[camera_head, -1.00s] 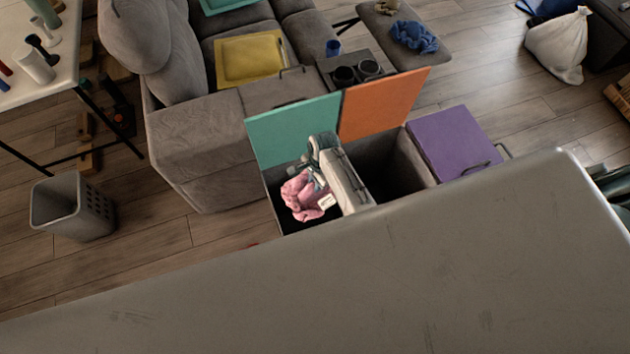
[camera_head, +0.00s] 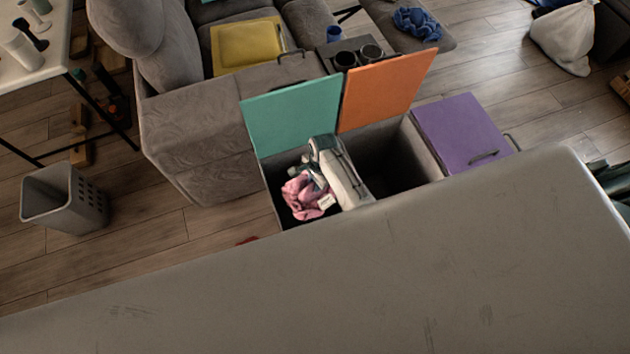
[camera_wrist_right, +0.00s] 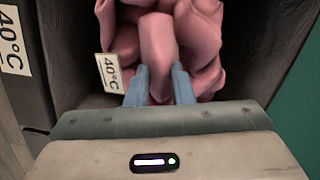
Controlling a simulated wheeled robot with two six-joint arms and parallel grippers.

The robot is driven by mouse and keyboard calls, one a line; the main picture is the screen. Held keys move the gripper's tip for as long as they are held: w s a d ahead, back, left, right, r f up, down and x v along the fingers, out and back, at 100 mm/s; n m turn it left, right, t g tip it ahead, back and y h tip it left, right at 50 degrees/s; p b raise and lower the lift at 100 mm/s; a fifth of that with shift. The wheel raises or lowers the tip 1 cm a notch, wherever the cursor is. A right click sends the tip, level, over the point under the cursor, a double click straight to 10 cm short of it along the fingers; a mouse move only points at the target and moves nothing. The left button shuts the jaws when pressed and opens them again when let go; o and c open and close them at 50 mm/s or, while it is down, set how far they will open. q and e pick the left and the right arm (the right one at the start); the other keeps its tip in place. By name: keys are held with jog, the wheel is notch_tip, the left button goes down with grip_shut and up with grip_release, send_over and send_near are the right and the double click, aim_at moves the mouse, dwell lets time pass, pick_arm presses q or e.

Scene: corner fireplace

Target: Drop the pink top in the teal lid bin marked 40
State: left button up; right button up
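The pink top (camera_head: 305,197) is crumpled inside the bin with the raised teal lid (camera_head: 292,115), below the bin's rim. In the right wrist view, the pink top (camera_wrist_right: 203,45) shows a 40°C tag. My right gripper (camera_wrist_right: 160,85) points down into this bin. Its two blue-grey fingers stand a little apart, with a fold of the pink cloth filling the gap between them. A 40°C label (camera_wrist_right: 12,45) shows on the bin's edge at the left of the wrist view. My left gripper is not in view.
Beside the teal-lid bin is an open bin with a raised orange lid (camera_head: 387,90), then a shut purple lid (camera_head: 462,132). A grey sofa (camera_head: 195,140) stands behind. A grey basket (camera_head: 66,200) is on the floor at left. A large grey surface (camera_head: 330,275) fills the foreground.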

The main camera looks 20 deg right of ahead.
jog(key=o, duration=0.4)
jog(key=shift+o, duration=0.2)
